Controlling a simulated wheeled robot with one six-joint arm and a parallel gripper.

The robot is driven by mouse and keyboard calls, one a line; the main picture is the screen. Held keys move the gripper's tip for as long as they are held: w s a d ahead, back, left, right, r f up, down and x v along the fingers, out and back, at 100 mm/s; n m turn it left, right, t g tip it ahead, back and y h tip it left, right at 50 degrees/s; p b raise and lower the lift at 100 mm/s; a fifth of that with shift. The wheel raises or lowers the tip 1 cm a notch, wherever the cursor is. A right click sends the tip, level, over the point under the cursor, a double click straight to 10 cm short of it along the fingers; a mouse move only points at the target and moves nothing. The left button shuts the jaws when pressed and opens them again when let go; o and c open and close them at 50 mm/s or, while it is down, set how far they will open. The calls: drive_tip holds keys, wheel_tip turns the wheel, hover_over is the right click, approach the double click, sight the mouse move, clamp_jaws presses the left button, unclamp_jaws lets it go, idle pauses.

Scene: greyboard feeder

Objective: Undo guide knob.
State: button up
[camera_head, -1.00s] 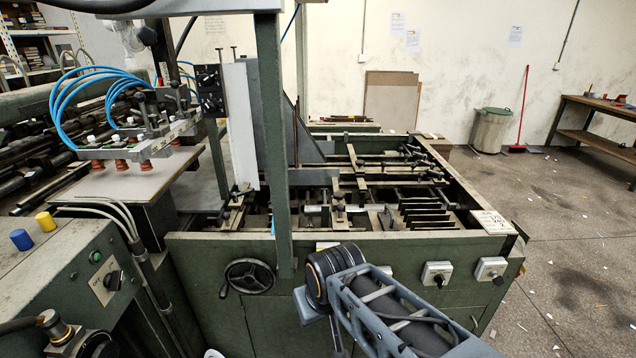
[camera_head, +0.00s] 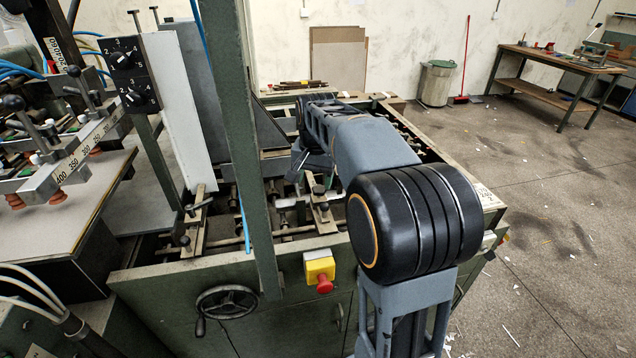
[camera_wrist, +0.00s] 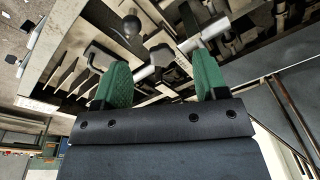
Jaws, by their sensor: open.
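My gripper (camera_wrist: 160,76) is open, with two green finger pads apart and nothing held between them in the wrist view. A black round knob (camera_wrist: 131,25) shows beyond the left finger, on a guide part. A light metal rod (camera_wrist: 188,46) with a dark fitting crosses just past the fingertips. In the head view, dark knobs (camera_head: 319,190) stand on the pale guide bars inside the green machine (camera_head: 160,285). I cannot tell which of these is the guide knob. My arm hides much of the machine bed.
A tall green post (camera_head: 232,130) and a pale upright panel (camera_head: 178,110) stand left of my arm. The machine's front has a handwheel (camera_head: 226,301) and a red stop button (camera_head: 323,285). Open floor (camera_head: 545,235) lies to the right.

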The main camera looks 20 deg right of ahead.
sight(318, 188)
drive_tip(key=w+d+r+m+g, duration=0.1)
drive_tip(key=w+d+r+m, duration=0.25)
drive_tip(key=r+m, duration=0.45)
drive_tip(key=shift+m, duration=0.6)
drive_tip(key=f, duration=0.9)
drive_tip(key=a+f+b, duration=0.1)
drive_tip(key=f, duration=0.4)
drive_tip(key=shift+f, duration=0.15)
drive_tip(key=c, duration=0.9)
